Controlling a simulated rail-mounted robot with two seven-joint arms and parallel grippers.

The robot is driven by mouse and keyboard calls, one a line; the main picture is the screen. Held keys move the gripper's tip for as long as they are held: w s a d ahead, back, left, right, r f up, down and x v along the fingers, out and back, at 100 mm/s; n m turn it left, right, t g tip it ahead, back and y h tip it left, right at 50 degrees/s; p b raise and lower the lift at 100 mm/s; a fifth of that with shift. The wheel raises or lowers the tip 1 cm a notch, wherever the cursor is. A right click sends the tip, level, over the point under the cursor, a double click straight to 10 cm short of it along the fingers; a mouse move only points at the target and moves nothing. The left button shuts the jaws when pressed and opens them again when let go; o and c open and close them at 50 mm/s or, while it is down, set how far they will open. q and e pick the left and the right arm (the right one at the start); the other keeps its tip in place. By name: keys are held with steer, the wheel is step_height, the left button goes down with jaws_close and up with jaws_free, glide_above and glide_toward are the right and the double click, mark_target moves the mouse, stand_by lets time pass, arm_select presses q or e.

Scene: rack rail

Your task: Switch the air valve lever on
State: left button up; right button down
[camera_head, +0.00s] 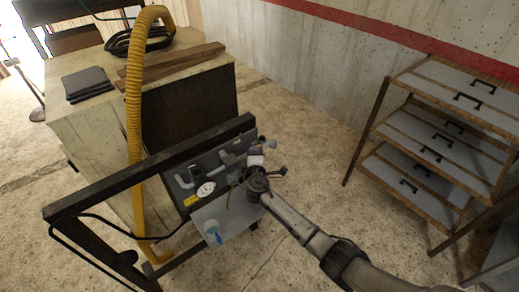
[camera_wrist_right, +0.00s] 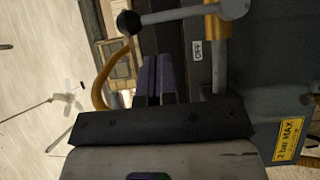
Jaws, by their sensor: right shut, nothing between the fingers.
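The air valve lever (camera_wrist_right: 185,15) is a grey bar with a black ball knob, seen at the top of the right wrist view. It lies across the picture from a brass valve fitting (camera_wrist_right: 215,38), and an OFF label (camera_wrist_right: 196,49) sits beside it. My right gripper (camera_wrist_right: 153,60) is shut and empty, its fingers just below the bar in that view; I cannot tell whether they touch it. In the head view my right gripper (camera_head: 256,162) is at the right end of the grey valve panel (camera_head: 180,190), hiding part of it. My left gripper is not in view.
The panel bears a round white gauge (camera_head: 205,190) and a yellow 2 bar MAX label (camera_wrist_right: 290,139). A small shelf (camera_head: 238,222) below holds a blue-and-white cup (camera_head: 213,232). A yellow hose (camera_head: 133,110) and black frame (camera_head: 150,168) stand left. A drawer rack (camera_head: 440,130) stands right, with open floor between.

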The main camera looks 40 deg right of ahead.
steer(key=shift+w+d, duration=0.15)
steer(key=shift+d, duration=1.25)
